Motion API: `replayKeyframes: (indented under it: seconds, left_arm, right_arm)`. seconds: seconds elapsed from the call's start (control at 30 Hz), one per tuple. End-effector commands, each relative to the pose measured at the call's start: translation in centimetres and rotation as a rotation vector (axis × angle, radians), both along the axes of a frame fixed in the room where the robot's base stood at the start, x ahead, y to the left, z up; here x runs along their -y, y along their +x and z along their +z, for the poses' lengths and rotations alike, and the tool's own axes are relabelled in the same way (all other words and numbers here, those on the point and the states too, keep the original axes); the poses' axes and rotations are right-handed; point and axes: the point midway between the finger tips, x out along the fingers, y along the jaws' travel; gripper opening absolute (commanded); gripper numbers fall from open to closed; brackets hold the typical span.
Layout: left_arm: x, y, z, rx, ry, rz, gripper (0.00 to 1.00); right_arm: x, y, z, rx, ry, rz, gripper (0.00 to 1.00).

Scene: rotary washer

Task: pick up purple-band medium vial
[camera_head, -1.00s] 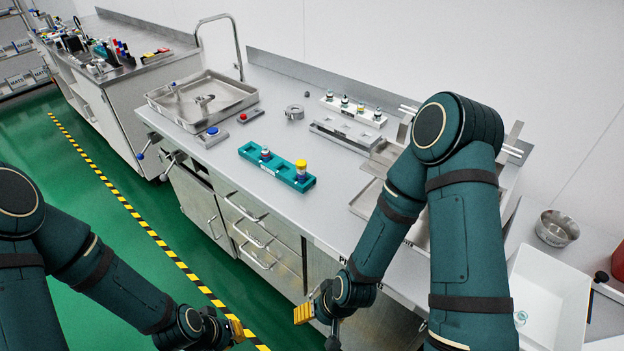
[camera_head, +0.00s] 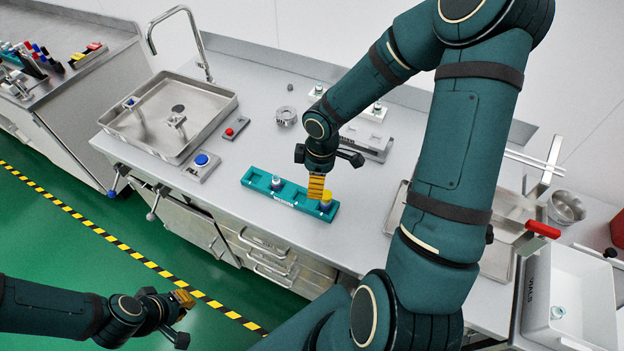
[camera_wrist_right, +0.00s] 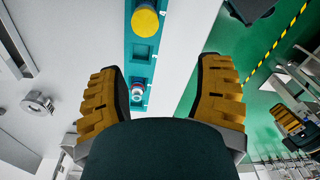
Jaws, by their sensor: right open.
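A teal rack (camera_head: 290,194) on the counter holds a yellow-capped vial (camera_head: 326,197) at its right end and a smaller pale-capped vial (camera_head: 276,183) near its left end. The yellow-capped one has a dark bluish or purple lower part; which vial has the purple band is too small to tell surely. My right gripper (camera_head: 316,187) is just above the rack, beside the yellow cap. In the right wrist view its fingers (camera_wrist_right: 163,75) are wide apart and empty, with the yellow cap (camera_wrist_right: 145,18) beyond them. My left gripper (camera_head: 183,298) hangs over the floor, its jaw gap unclear.
A sink (camera_head: 170,115), a blue button box (camera_head: 202,165) and a red button (camera_head: 231,131) lie to the left. A round metal container (camera_head: 286,116) and a metal block (camera_head: 368,142) are behind the rack. A white bin (camera_head: 571,290) is at the right. Counter in front of the rack is narrow.

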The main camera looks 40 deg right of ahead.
Motion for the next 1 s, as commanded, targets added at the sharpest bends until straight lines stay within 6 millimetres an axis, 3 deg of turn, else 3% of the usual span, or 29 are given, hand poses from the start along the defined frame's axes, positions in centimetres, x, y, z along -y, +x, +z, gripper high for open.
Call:
replayKeyframes:
  seconds: [0.03, 0.13, 0.5, 0.77, 1.0]
  left_arm:
    - [0.0, 0.0, 0.7, 0.000, 0.000, 0.001, 0.00]
    - [-0.1, 0.0, 0.8, 0.000, 0.000, 0.001, 0.00]
    - [-0.1, 0.0, -0.1, 0.000, 0.000, 0.002, 0.00]
    - [-0.1, 0.0, -0.4, 0.000, 0.000, 0.003, 0.00]
    - [-0.1, 0.0, -1.1, 0.000, 0.001, 0.005, 0.00]
  right_arm:
    - [1.3, -0.1, 1.2, -0.004, -0.034, 0.022, 0.66]
    - [2.4, -0.3, 1.1, -0.013, -0.067, 0.049, 0.66]
    - [2.4, -0.3, -5.6, -0.015, -0.067, 0.054, 0.66]
    - [2.5, -0.4, -7.3, -0.013, -0.068, 0.052, 0.66]
    - [2.5, -1.5, -10.5, -0.016, -0.066, 0.051, 0.66]
